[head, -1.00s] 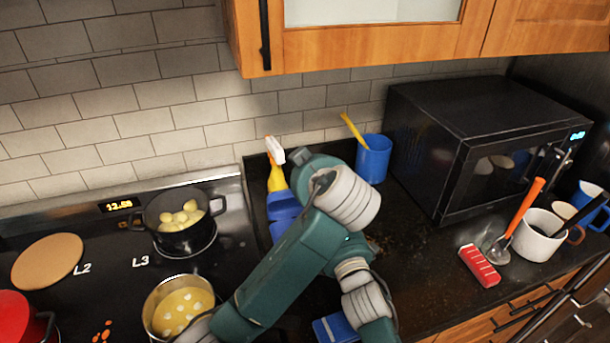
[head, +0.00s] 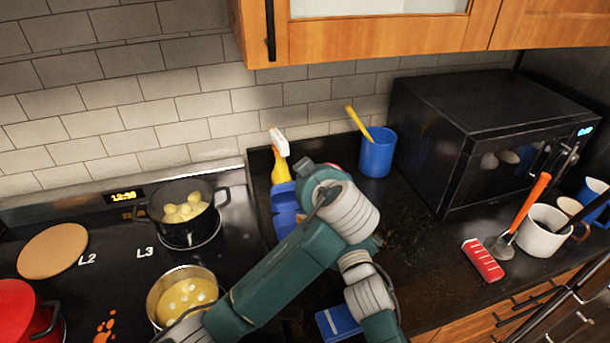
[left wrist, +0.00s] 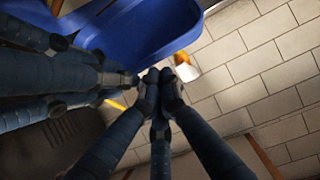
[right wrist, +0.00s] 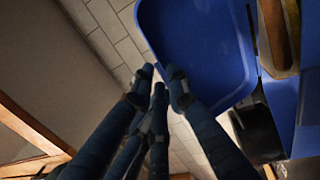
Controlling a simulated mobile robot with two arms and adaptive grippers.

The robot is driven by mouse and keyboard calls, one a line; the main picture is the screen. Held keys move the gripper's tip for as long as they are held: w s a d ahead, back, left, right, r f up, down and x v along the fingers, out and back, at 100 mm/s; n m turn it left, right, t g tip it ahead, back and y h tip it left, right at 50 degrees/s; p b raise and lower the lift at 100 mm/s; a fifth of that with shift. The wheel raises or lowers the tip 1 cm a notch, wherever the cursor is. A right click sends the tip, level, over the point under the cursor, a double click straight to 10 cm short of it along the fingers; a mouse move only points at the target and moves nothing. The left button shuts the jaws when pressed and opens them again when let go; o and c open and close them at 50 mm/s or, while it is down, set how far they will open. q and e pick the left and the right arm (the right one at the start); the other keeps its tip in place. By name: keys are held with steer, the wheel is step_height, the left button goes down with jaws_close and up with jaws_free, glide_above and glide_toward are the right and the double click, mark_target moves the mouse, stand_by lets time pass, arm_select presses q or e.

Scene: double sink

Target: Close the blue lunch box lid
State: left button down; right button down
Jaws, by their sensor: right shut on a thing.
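The blue lunch box lid (right wrist: 195,45) stands raised from the box (right wrist: 283,105), whose open compartments show at the right of the right wrist view with brown food (right wrist: 280,35) inside. The lid (left wrist: 140,30) also fills the top of the left wrist view. My right gripper (right wrist: 162,78) is shut on the lid's edge. My left gripper (left wrist: 162,78) has its fingers together and looks empty, apart from the lid. In the head view, a blue part (head: 284,205) shows behind my arm; my arm hides most of the lunch box and both grippers.
A yellow spray bottle (head: 280,165) stands against the wall, behind the blue part. A blue cup (head: 377,155) and a microwave (head: 490,135) stand to the right. Pots (head: 182,225) sit on the stove at left.

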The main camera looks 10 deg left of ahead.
arm_select(q)
steer(key=shift+s+d+f, duration=0.15)
steer(key=shift+s, duration=0.25)
steer(key=shift+s+d+f, duration=0.15)
steer(key=shift+s, duration=0.25)
arm_select(e)
steer(key=shift+s+d+f, duration=0.1)
steer(key=c, duration=1.7)
jaws_free()
arm_select(q)
steer(key=shift+w, duration=0.1)
